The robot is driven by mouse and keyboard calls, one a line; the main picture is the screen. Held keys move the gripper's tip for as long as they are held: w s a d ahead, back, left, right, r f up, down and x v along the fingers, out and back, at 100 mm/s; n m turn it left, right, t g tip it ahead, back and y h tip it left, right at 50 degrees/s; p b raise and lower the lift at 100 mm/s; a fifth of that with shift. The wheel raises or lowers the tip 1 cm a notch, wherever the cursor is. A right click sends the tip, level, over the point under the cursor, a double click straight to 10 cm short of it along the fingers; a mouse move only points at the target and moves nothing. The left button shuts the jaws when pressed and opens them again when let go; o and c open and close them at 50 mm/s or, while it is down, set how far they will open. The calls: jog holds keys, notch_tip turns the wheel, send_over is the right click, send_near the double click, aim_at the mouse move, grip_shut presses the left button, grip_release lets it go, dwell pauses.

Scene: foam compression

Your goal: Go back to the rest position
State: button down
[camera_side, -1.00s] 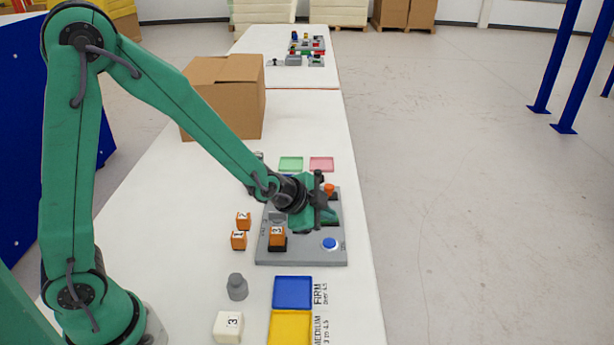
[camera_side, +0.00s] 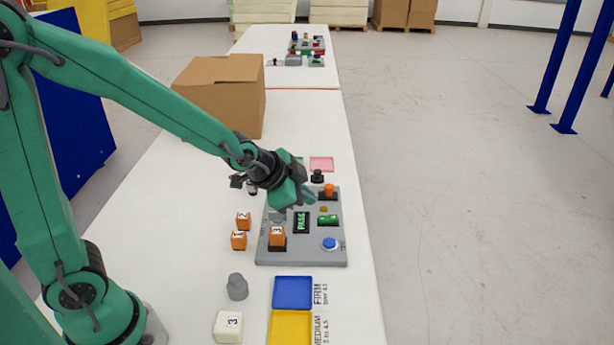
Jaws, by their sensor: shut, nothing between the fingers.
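My gripper (camera_side: 308,197) is shut and empty. It hangs over the far left part of the grey test console (camera_side: 310,256), and it hides some of that part. An orange cube marked 3 (camera_side: 277,236) sits on the console's dark pad, apart from my gripper. A blue button (camera_side: 329,243) is at the near right, and an orange knob (camera_side: 329,190) is at the far right.
Two orange cubes (camera_side: 243,221) stand left of the console. A grey weight-like piece (camera_side: 237,287) and a white block marked 3 (camera_side: 228,326) are nearer. Blue (camera_side: 293,292) and yellow (camera_side: 290,328) trays lie in front. A cardboard box (camera_side: 220,95) stands behind my arm.

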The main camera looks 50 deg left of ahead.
jog(key=s+a+r+n+g, duration=0.1)
jog(key=s+a+r+n, duration=0.2)
jog(key=s, duration=0.7)
jog(key=s+a+r+n+g+y, duration=0.1)
jog(key=s+a+r+n, duration=0.2)
jog(key=s, duration=0.6)
jog(key=shift+s+r+n+g, duration=0.4)
jog(key=shift+r+n, duration=0.7)
jog(key=shift+r, duration=0.8)
jog(key=c, duration=2.1)
grip_release()
